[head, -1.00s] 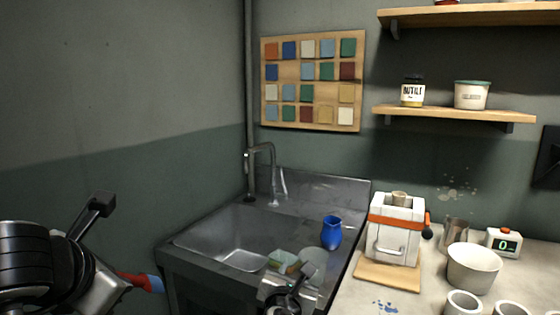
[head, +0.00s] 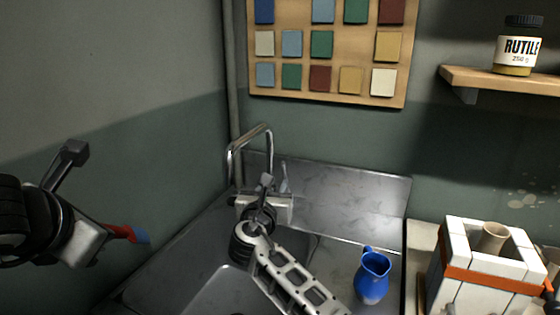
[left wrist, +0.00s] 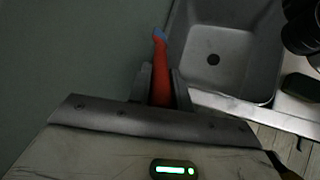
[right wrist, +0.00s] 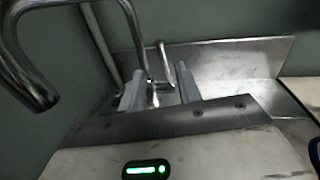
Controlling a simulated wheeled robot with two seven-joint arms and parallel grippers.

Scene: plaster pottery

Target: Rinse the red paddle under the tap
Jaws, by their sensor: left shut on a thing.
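The red paddle (head: 122,232) has a blue tip and is held in my left gripper (head: 106,234), at the left of the head view. The tap (head: 250,150) is a curved metal spout at the back of the sink (head: 215,295). My right gripper (head: 268,190) is at the tap. In the right wrist view its fingers (right wrist: 158,92) are apart, with the tap's upright lever (right wrist: 165,62) showing between them. Contact with the lever cannot be told.
A blue jug (head: 372,278) stands on the sink's right ledge. The dark wall closes off the left side. The basin (left wrist: 225,40) looks empty in the left wrist view.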

